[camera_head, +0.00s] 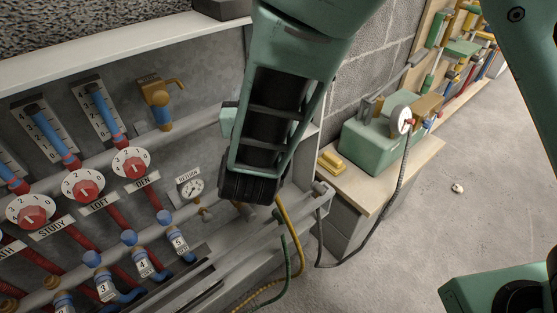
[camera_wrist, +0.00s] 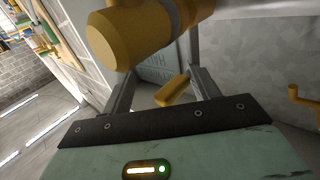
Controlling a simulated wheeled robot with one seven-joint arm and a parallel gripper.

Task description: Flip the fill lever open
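In the wrist view a short brass-coloured bar (camera_wrist: 172,92), which looks like the fill lever, shows between and beyond my fingers. A large brass valve body (camera_wrist: 135,30) fills the top of that view; I cannot tell how the bar joins it. My gripper (camera_wrist: 160,82) is open, its two grey fingers apart on either side of the bar. I see no clear contact with it. In the head view my green arm hides the fingers and the lever. A brass fitting (camera_head: 244,211) partly shows below the arm.
A yellow hose (camera_head: 291,232) and a green hose (camera_head: 285,245) hang below my arm. A bench (camera_head: 390,185) with a green machine (camera_head: 372,140) stands right. The floor beyond is mostly clear.

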